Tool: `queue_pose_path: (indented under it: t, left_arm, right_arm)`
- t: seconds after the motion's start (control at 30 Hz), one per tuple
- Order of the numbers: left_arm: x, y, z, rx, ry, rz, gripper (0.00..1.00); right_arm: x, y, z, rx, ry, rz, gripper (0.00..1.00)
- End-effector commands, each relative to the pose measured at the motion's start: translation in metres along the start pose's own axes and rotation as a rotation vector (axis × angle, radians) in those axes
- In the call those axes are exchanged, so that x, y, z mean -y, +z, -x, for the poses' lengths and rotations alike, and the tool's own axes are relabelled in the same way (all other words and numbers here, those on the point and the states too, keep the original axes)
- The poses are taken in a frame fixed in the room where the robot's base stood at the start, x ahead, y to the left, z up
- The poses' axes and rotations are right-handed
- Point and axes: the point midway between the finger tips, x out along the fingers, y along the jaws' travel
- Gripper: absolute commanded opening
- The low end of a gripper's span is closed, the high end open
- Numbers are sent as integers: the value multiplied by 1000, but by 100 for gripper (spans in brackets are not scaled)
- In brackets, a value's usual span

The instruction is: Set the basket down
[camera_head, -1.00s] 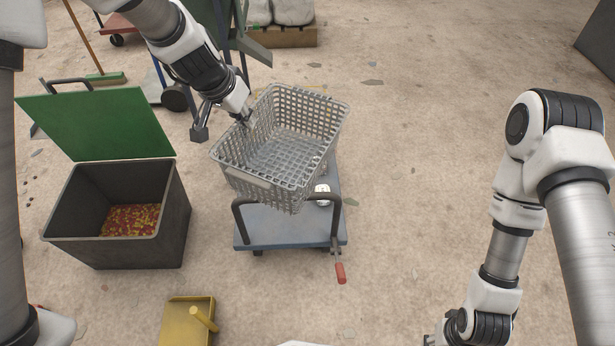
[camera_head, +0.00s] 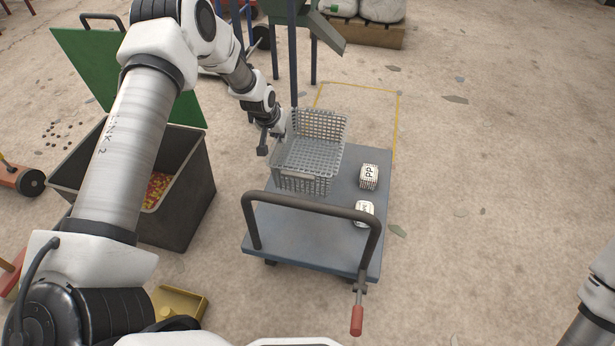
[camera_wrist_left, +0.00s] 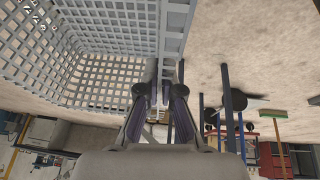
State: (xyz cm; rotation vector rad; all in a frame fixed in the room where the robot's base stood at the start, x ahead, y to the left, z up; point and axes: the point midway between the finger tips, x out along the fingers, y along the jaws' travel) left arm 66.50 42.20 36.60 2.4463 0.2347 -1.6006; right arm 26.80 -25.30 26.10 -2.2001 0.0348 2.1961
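The light grey mesh basket (camera_head: 308,160) is over the far left part of the blue cart's deck (camera_head: 300,235), upright. I cannot tell whether its bottom touches the deck. My left gripper (camera_head: 277,130) is at the basket's left rim. In the left wrist view the fingers of the left gripper (camera_wrist_left: 153,92) are closed around the wall of the basket (camera_wrist_left: 100,80). The inside of the basket looks empty. My right gripper is out of view; only part of that arm shows at the lower right.
Two small white labelled blocks, one (camera_head: 369,177) behind the other (camera_head: 364,213), lie on the deck right of the basket. The cart's dark handle (camera_head: 312,206) arches at its near end. A dark bin (camera_head: 190,190) stands left. A yellow floor outline (camera_head: 398,115) lies behind.

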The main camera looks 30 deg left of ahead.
Motion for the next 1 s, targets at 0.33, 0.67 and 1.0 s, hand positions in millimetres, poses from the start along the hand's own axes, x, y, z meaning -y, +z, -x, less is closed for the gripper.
queue_pose_path:
  t: [0.33,0.67,1.0]
  left_arm:
    - [6,30,-69,1,0,0,0]
    - [6,31,-73,1,1,-2,0]
    - [6,32,-75,2,1,-2,31]
  right_arm:
    - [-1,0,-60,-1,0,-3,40]
    - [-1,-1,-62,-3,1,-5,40]
    - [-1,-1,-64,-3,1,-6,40]
